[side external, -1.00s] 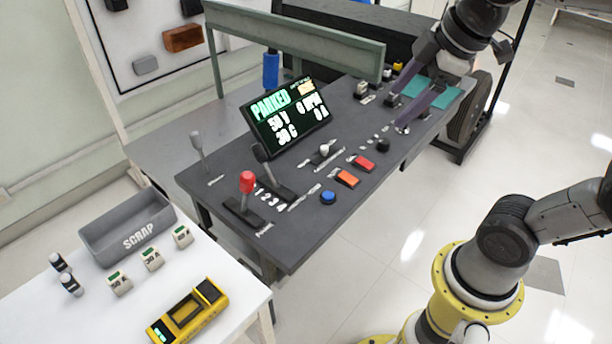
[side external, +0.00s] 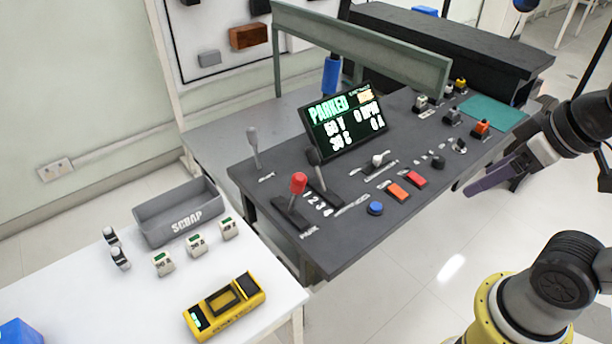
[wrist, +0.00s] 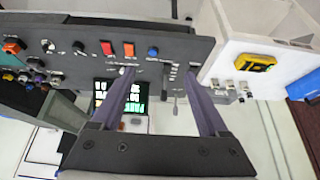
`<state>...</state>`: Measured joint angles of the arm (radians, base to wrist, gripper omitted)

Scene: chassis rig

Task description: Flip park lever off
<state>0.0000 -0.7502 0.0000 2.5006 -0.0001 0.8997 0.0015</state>
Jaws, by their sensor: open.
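The park lever (side external: 298,185) has a red knob and stands upright-looking in a slot marked PARK at the near left end of the dark console (side external: 330,245). A display (side external: 345,120) on the console reads PARKED, with 0 RPM and 0 A. My gripper (side external: 470,188) is open and empty, off the console's right edge and well away from the lever. In the wrist view its two purple fingers (wrist: 157,75) are spread, with the console beyond them; I cannot make out the red knob clearly there.
A dark-knobbed lever (side external: 314,157) stands close beside the park lever, and a grey lever (side external: 253,140) is farther left. A blue button (side external: 375,208), orange switch (side external: 397,192) and red switch (side external: 416,179) line the front. A white table (side external: 150,290) holds a scrap bin (side external: 180,215) and a yellow meter (side external: 225,307).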

